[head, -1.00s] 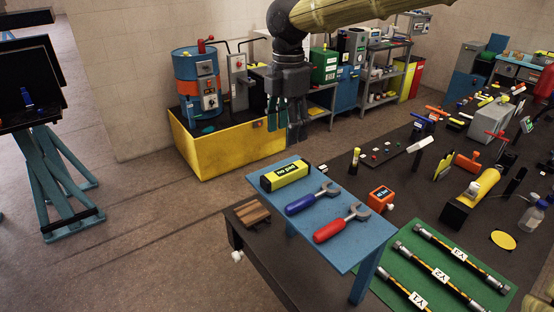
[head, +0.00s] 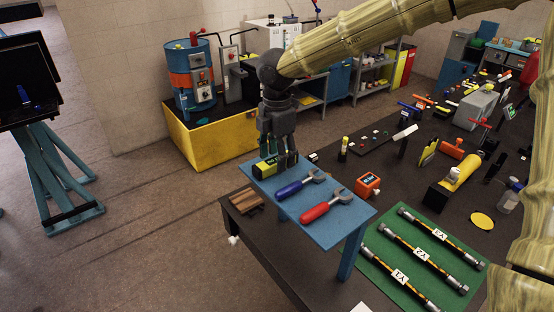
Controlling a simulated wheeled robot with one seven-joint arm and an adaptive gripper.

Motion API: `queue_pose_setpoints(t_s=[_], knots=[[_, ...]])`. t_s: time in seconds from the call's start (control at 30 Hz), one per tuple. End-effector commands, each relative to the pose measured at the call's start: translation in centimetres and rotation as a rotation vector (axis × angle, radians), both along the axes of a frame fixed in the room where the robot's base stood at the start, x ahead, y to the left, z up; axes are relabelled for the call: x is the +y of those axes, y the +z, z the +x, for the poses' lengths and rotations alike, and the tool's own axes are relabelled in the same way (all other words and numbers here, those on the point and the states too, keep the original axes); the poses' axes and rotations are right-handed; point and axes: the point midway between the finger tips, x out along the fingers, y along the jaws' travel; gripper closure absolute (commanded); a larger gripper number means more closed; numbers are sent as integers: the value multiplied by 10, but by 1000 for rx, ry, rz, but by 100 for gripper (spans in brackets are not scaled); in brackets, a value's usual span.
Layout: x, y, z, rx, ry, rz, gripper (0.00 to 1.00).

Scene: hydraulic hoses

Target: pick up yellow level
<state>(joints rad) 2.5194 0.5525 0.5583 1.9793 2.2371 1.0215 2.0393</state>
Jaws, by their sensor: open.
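The yellow level (head: 264,170) lies on the raised blue shelf (head: 325,232), at its far left end. It is a yellow-green block with dark markings.
A blue-handled wrench (head: 290,188) and a red-handled wrench (head: 316,212) lie beside the level on the shelf. An orange box (head: 368,184) stands on the dark table behind. A green mat (head: 376,243) with several hoses lies at the right.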

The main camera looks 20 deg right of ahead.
Motion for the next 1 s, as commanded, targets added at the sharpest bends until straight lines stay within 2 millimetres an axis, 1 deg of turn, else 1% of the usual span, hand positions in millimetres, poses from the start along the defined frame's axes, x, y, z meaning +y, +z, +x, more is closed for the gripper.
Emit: queue_pose_setpoints(t_s=[0.13, 0.33, 0.47, 0.5, 0.57, 0.6, 0.63, 0.9, 1.0], knots=[[0, -8, 1, 2, -1, -1, 45], [0, -8, 1, 1, -1, 0, 45], [0, -8, 1, 1, 0, 0, 68], [0, -8, 0, 1, 0, 1, 76], [0, -8, 0, 1, 0, 0, 87], [0, -8, 0, 1, 0, 0, 94], [0, -8, 0, 2, 0, 0, 97], [-1, -9, 0, 3, -1, 0, 97], [-1, -6, 0, 2, -1, -1, 97]])
